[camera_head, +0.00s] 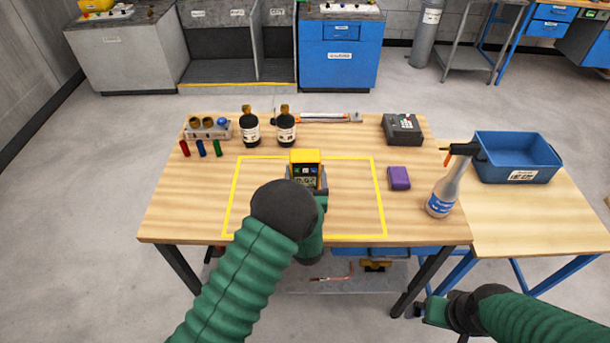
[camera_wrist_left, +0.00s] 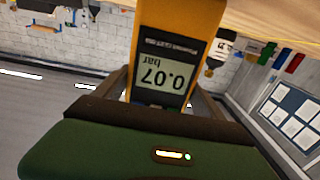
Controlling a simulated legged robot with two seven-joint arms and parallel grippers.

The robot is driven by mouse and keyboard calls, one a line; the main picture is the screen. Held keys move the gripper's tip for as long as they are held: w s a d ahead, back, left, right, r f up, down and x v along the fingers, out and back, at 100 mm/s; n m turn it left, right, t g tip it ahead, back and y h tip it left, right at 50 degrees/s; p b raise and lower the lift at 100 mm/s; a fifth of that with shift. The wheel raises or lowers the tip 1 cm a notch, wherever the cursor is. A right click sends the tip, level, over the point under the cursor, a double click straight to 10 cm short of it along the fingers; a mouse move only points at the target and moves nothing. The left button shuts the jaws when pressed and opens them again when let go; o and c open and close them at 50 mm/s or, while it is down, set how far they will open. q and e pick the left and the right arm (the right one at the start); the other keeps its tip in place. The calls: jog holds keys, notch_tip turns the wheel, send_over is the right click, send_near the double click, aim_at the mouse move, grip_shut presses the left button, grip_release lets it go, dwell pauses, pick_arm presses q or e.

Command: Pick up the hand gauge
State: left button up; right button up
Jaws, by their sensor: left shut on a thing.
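The hand gauge (camera_head: 305,156) is a yellow device with a dark face, over the middle of the yellow-outlined area on the wooden table. In the left wrist view the gauge (camera_wrist_left: 165,50) appears upside down, its display reading 0.07 bar. My left gripper (camera_head: 306,180) is shut on the gauge, a finger on each side; the fingers also show in the left wrist view (camera_wrist_left: 160,97). My left arm hides the gauge's lower part, so I cannot tell whether it touches the table. My right gripper (camera_head: 428,312) is low, beyond the table's front edge; its jaws are unclear.
Two dark bottles (camera_head: 267,128), small coloured cylinders (camera_head: 201,148) and a holder (camera_head: 208,129) stand at the back left. A dark box (camera_head: 402,129), purple block (camera_head: 398,178) and spray bottle (camera_head: 443,195) stand right. A blue bin (camera_head: 517,158) sits on the side table. The outlined area is otherwise clear.

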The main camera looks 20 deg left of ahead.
pick_arm(q)
jog(key=shift+a, duration=0.15)
jog(key=c, duration=0.5)
jog(key=shift+o, duration=0.2)
jog(key=shift+r, duration=0.1)
jog(key=shift+r, duration=0.5)
notch_tip(320, 180, up, 2)
jog(key=shift+r, duration=0.15)
jog(key=b, duration=0.2)
send_near(305, 170)
jog(key=s, duration=0.1)
jog(key=s+r, duration=0.1)
jog(key=s, duration=0.2)
jog(key=shift+s+d+r, duration=0.1)
jog(key=shift+d+r, duration=0.25)
jog(key=shift+d, duration=0.05)
jog(key=shift+a, duration=0.1)
